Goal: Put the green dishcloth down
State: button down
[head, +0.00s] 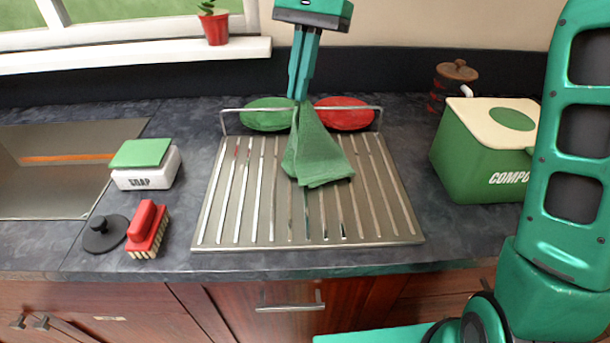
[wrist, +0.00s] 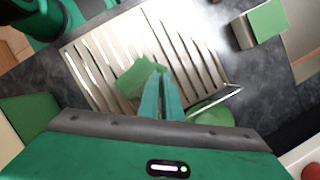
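The green dishcloth (head: 318,150) hangs from my gripper (head: 300,98) in the head view, in front of the middle of the metal drainboard. My gripper points down and its fingers are shut on the top of the cloth. The cloth's lower edge spreads over the ribbed drainboard (head: 235,240); I cannot tell whether it touches it. In the wrist view the cloth (wrist: 138,76) shows beyond the fingertips (wrist: 160,78), over the ribs.
A green disc (head: 262,118) and a red disc (head: 345,115) stand behind a metal rail at the drainboard's back. At left are a soap box (head: 146,178), a red brush (head: 146,225), a black plug (head: 104,240) and the sink (head: 65,180). A compost bin (head: 475,155) stands right.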

jog(key=shift+w+a+r+n+h, duration=0.65)
jog(key=shift+w+a+n, duration=0.8)
jog(key=shift+w, duration=2.4)
jog(key=shift+g, duration=0.3)
jog(key=s+d+f, duration=0.2)
jog(key=s+f, duration=0.3)
jog(key=s, duration=0.1)
jog(key=s+d+f, duration=0.2)
jog(key=s+f, duration=0.3)
jog(key=s, duration=0.2)
jog(key=s+d+f, duration=0.2)
jog(key=s+f, duration=0.4)
jog(key=s, duration=0.1)
jog(key=shift+d, duration=0.25)
jog(key=c, duration=1.6)
grip_release()
jog(key=shift+o, duration=0.2)
jog(key=shift+r, duration=0.1)
